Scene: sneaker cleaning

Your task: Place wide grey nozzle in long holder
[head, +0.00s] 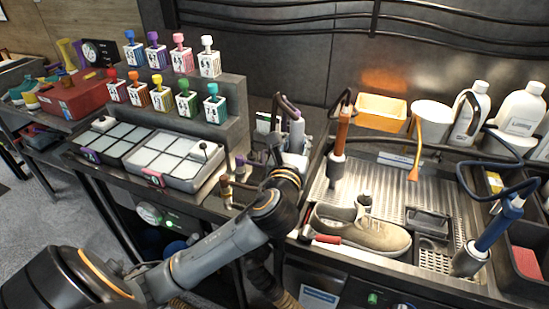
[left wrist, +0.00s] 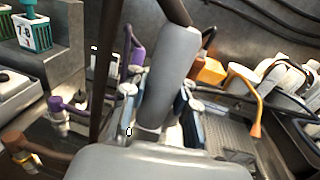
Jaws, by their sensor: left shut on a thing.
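The wide grey nozzle (left wrist: 172,70) is a thick grey cylinder with a dark hose at its top. In the left wrist view it stands tilted between the fingers of my left gripper (left wrist: 162,112), which is shut on it. In the head view the nozzle (head: 297,132) is held above the bench between the stamp rack and the sink, and my left gripper (head: 291,155) is partly hidden behind my wrist. Small holders with purple (head: 240,162) and brown (head: 227,190) parts stand left of the gripper. I cannot tell which is the long holder. My right gripper is not in view.
A brown sneaker (head: 365,232) lies in the metal sink tray (head: 395,190) at the right. An orange-handled tool (head: 342,132) and a blue-handled tool (head: 495,225) stand nearby with hoses. The stepped stamp rack (head: 236,92) and lidded trays (head: 168,160) are at left.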

